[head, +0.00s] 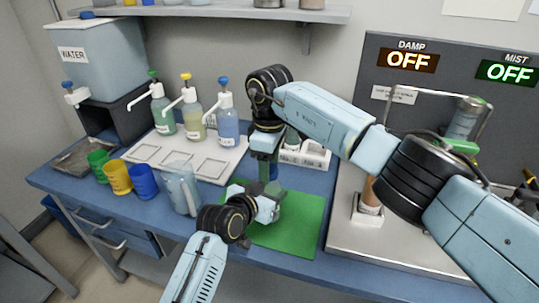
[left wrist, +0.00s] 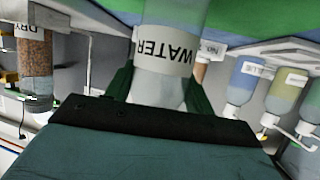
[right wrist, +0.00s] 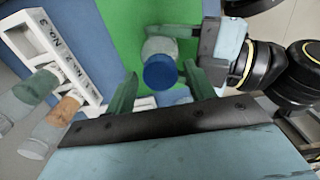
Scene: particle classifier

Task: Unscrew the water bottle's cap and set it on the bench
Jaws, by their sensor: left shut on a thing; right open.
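The water bottle stands upright over the green mat (head: 298,222). Its WATER label (left wrist: 165,50) faces the left wrist camera. In the head view it is mostly hidden by my grippers. My left gripper (head: 268,195) is shut on the bottle's body from the front. The bottle's blue cap (right wrist: 160,73) is seen from above in the right wrist view. My right gripper (head: 266,158) points down from above the bottle. It is open, its two green fingers either side of the cap in the right wrist view, with gaps. I cannot tell whether the fingertips reach down to cap height.
A white rack (head: 305,154) with vials stands just behind the mat. A clear pitcher (head: 181,190) and coloured cups (head: 118,178) are left of it, with pump bottles (head: 228,120) behind. The grey machine (head: 340,225) fills the right. The mat's front right is clear.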

